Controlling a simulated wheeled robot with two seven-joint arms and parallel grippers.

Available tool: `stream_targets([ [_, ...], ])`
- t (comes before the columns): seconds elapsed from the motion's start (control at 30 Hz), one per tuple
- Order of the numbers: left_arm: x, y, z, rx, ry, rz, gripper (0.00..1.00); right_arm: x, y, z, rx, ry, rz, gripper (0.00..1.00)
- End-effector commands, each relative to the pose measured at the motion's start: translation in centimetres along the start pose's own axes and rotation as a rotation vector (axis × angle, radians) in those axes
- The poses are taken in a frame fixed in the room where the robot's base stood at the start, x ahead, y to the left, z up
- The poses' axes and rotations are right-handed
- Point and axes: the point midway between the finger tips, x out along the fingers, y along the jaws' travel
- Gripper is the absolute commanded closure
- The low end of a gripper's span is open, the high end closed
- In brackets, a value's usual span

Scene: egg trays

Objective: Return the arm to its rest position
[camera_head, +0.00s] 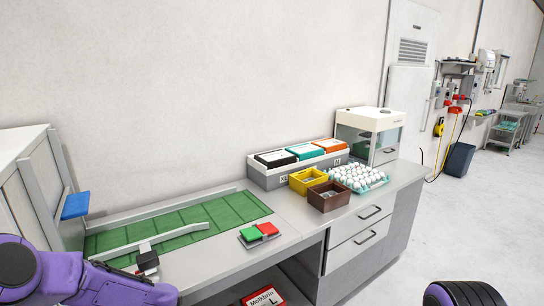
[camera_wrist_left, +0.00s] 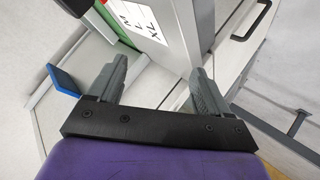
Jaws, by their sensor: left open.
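My left arm (camera_head: 80,278) is purple and comes in at the lower left of the head view; its fingertips do not show there. In the left wrist view my left gripper (camera_wrist_left: 158,75) has two grey fingers spread wide apart, with nothing between them. My right gripper is not in view.
The grey counter (camera_head: 290,240) holds a green conveyor mat (camera_head: 185,218), red and green buttons (camera_head: 260,232), a yellow box (camera_head: 308,179), a brown box (camera_head: 328,196) and a tray of white eggs (camera_head: 357,178). Behind stand lidded bins (camera_head: 297,158) and a white cabinet (camera_head: 370,122).

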Motion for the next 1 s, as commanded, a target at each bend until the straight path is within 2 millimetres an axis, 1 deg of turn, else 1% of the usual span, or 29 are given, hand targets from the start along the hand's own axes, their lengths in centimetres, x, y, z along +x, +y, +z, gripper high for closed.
stream_targets([
  [0.03,0.0,-4.1,3.4,0.125,-0.049,0.063,0.21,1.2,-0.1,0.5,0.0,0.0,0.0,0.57],
  [0.07,-0.3,-6.3,5.0,0.194,-0.087,0.1,0.21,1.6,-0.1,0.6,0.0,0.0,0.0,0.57],
  [0.1,-0.9,-9.4,6.8,0.283,-0.143,0.139,0.21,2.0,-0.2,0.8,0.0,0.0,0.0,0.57],
  [0.17,-1.9,-14.3,9.1,0.414,-0.234,0.177,0.21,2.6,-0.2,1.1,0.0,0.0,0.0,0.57],
  [0.2,-2.6,-17.7,10.2,0.5,-0.297,0.19,0.21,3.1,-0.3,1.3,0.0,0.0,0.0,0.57],
  [0.27,-3.9,-22.9,11.4,0.628,-0.39,0.195,0.21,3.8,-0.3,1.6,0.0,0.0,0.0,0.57],
  [0.3,-4.7,-26.3,11.7,0.713,-0.45,0.19,0.21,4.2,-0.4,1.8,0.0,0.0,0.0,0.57],
  [0.37,-6.0,-31.0,11.7,0.837,-0.528,0.176,0.21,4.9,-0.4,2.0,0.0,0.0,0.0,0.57],
  [0.4,-6.7,-33.8,11.4,0.915,-0.571,0.163,0.21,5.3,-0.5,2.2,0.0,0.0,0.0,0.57],
  [0.5,-7.7,-39.0,10.1,1.055,-0.627,0.12,0.21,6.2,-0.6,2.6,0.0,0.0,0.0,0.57],
  [0.57,-7.5,-40.9,9.7,1.105,-0.632,0.096,0.21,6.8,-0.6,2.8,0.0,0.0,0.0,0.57],
  [0.6,-7.3,-41.7,9.8,1.127,-0.634,0.092,0.21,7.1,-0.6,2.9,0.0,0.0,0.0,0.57],
  [0.63,-7.3,-42.0,9.8,1.134,-0.638,0.089,0.21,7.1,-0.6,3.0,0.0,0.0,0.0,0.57],
  [0.7,-7.5,-42.3,9.7,1.134,-0.64,0.083,0.21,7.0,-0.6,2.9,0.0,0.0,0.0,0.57],
  [1.0,-7.5,-42.1,9.7,1.131,-0.638,0.084,0.21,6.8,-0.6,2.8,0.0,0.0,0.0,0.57],
])
